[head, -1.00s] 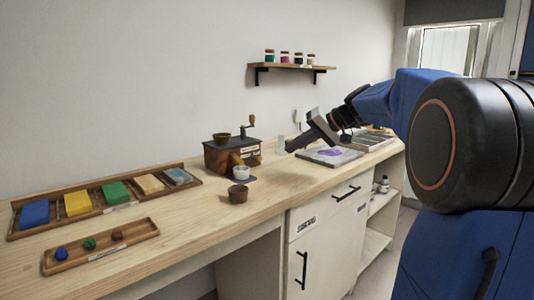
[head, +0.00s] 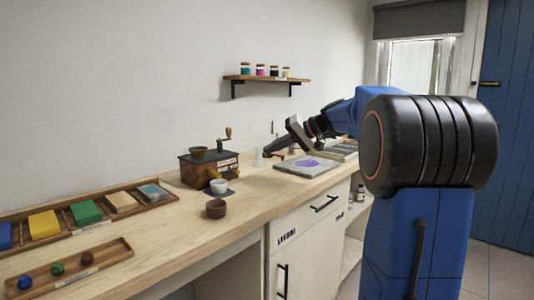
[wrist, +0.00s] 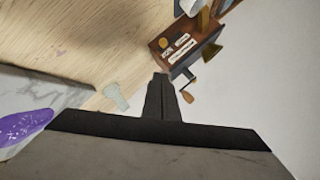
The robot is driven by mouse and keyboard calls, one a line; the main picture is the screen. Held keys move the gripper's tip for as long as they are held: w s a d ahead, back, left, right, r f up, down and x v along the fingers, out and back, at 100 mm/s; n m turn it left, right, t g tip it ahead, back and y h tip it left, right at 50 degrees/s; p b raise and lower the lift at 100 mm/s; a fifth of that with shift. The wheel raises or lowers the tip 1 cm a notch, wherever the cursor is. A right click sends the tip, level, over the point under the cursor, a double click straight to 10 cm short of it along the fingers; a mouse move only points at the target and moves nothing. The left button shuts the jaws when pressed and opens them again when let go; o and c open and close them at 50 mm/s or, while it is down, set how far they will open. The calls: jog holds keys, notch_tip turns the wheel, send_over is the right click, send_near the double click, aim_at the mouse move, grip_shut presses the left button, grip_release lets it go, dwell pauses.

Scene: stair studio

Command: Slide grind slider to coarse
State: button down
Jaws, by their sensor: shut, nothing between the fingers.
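The grinder (head: 210,168) is a dark wooden box with a brass bowl and a crank on top, standing on the counter. In the wrist view the grinder (wrist: 185,40) lies at the upper right, tilted in the picture. Its side shows a small round brass piece (wrist: 164,42) and pale label plates (wrist: 181,52). I cannot tell which part is the grind slider or read its marks. My gripper (head: 267,151) is to the right of the grinder, above the counter and apart from it. In the wrist view the fingers (wrist: 161,77) are together and empty, pointing toward the grinder's labelled side.
A white cup (head: 218,186) and a brown cup (head: 216,209) stand in front of the grinder. A pale slab with purple powder (head: 308,165) lies right of it. Trays of coloured blocks (head: 85,213) fill the left. A shelf with jars (head: 266,79) hangs above.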

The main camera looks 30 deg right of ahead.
aim_at(235, 171)
jog(key=x, duration=0.7)
jog(key=shift+w+a+f, duration=0.15)
jog(key=shift+a+f, duration=0.05)
jog(key=shift+w+a+f, duration=0.1)
jog(key=shift+a+f, duration=0.95)
jog(key=shift+a, duration=0.1)
jog(key=shift+a+f, duration=0.4)
jog(key=a, duration=0.1)
jog(key=s+a, duration=0.1)
jog(key=a, duration=0.2)
jog(key=shift+s+a, duration=0.3)
jog(key=shift+s, duration=0.1)
